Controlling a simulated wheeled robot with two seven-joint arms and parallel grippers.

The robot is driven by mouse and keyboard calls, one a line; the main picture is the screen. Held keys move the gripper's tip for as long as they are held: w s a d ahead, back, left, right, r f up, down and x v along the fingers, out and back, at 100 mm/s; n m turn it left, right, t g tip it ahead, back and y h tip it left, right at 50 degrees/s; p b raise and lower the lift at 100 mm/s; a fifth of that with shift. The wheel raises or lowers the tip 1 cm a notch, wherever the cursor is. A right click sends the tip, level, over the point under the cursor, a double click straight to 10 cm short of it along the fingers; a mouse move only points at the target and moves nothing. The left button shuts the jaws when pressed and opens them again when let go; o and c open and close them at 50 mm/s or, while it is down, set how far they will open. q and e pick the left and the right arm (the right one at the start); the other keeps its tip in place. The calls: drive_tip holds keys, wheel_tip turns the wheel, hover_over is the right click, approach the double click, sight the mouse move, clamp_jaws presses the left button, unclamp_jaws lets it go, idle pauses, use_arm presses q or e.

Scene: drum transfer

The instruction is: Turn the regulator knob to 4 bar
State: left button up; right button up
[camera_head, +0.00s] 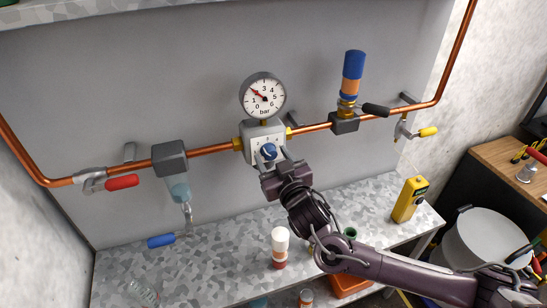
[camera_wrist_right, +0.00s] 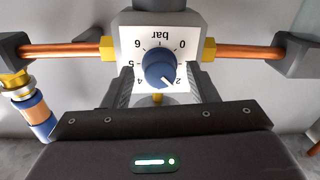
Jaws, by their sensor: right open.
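The regulator (camera_head: 262,133) is a pale block on the copper pipe, with a blue knob (camera_head: 268,151) on its front. In the right wrist view the knob (camera_wrist_right: 158,66) shows upside down on a white dial; its white mark points low and right, near the 2 and towards the bottom. The round gauge (camera_head: 263,97) above has a red needle pointing up and left, near 2. My right gripper (camera_head: 277,163) is open in front of the regulator. In the right wrist view its fingers (camera_wrist_right: 163,84) stand apart, one on either side of the knob. My left gripper is out of view.
A white-capped bottle (camera_head: 280,246) and a yellow device (camera_head: 410,200) stand on the speckled bench (camera_head: 215,265). A grey drum (camera_head: 480,245) is at the right.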

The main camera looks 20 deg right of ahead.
drive_tip(key=c, duration=1)
drive_tip(key=shift+m, duration=0.3)
drive_tip(key=m, duration=0.3)
drive_tip(key=shift+f, duration=0.15)
drive_tip(key=m+b, duration=0.1)
drive_tip(key=m, duration=0.8)
drive_tip(key=shift+m, duration=0.3)
drive_tip(key=shift+m+h, duration=0.3)
drive_tip(key=shift+m, duration=2.3)
